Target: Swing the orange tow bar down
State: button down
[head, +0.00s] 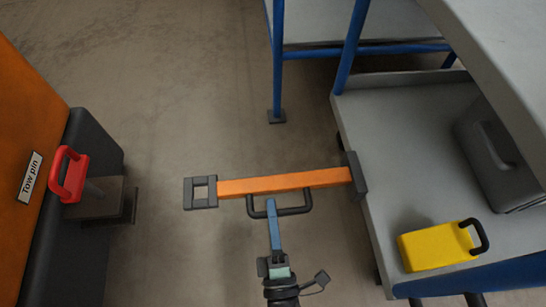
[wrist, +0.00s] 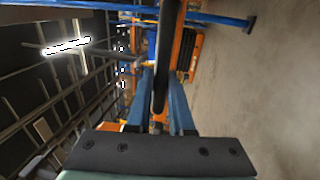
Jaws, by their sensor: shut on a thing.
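The orange tow bar (head: 290,183) stretches left from its dark hinge mount (head: 355,175) on the grey cart's edge. It looks roughly level; its exact tilt is hard to tell. A square dark eye (head: 200,192) forms its free end, over the floor and apart from the orange vehicle. A black loop handle (head: 292,211) sits along the bar's near side. My gripper (head: 271,205) is shut on this handle, its blue fingers reaching up from below in the head view. In the wrist view the dark handle (wrist: 163,70) runs between the two blue fingers (wrist: 163,105).
An orange vehicle (head: 25,140) at left has a dark bumper, a hitch block (head: 95,197) and a red tow pin (head: 68,175) labelled "Tow pin". The grey cart (head: 400,130) at right carries a yellow box (head: 438,246) and a grey case (head: 495,155). Bare floor lies between.

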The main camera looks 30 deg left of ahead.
jog(key=shift+w+d+f, duration=0.1)
jog(key=shift+d+f, duration=0.05)
jog(key=c, duration=0.8)
grip_release()
jog(key=p+v, duration=0.4)
jog(key=v, duration=0.9)
